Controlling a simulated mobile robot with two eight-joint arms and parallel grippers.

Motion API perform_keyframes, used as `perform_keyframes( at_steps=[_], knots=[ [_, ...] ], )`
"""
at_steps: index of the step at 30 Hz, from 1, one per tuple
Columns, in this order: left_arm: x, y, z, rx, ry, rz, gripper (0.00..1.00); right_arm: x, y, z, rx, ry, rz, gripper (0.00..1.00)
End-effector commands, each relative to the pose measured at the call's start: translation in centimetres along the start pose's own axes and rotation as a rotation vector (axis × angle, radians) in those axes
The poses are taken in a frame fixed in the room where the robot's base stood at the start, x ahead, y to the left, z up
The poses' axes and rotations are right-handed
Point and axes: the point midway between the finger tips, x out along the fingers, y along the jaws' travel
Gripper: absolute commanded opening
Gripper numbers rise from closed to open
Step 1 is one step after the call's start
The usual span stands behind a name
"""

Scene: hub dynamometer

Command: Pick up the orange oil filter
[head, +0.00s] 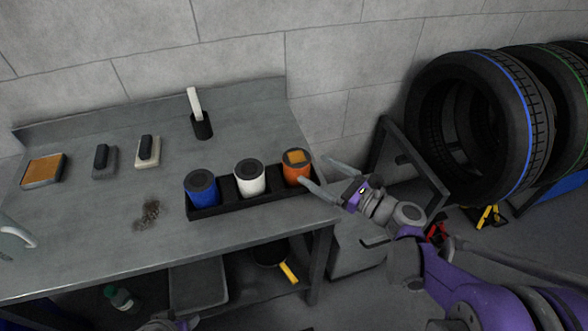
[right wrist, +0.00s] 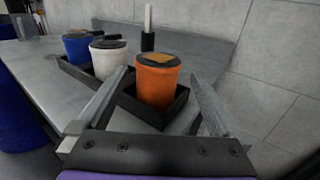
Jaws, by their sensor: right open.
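The orange oil filter (head: 296,172) stands upright at the right end of a black tray (head: 238,206) on the grey bench. It has a dark top with an orange square on it. My right gripper (head: 324,174) is open and empty, just to the right of the filter, with its fingers pointing towards it. In the right wrist view the orange oil filter (right wrist: 157,82) shows ahead between the two open fingers (right wrist: 160,92). I cannot tell whether a finger touches it.
A white filter (head: 250,178) and a blue filter (head: 202,188) share the tray, left of the orange one. A black cup (head: 202,127) with a white stick stands behind. Two dark-handled blocks and an orange pad (head: 43,170) lie at left. Tyres (head: 482,125) stand at right.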

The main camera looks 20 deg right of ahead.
Motion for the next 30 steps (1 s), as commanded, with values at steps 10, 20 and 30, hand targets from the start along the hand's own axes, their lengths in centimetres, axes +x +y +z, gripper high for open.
perform_keyframes(
  at_steps=[10,20,30],
  knots=[
    [0.4,0.0,0.2,0.000,-0.002,0.000,0.50,3.5,0.3,-0.6,-0.002,0.001,0.004,1.00],
    [0.7,0.0,0.3,0.000,-0.003,0.000,0.50,7.1,0.3,-1.0,-0.004,0.002,0.000,1.00],
    [0.7,0.0,0.3,0.000,-0.003,0.000,0.50,7.1,0.3,-1.0,-0.004,0.002,0.000,0.75]
  ],
)
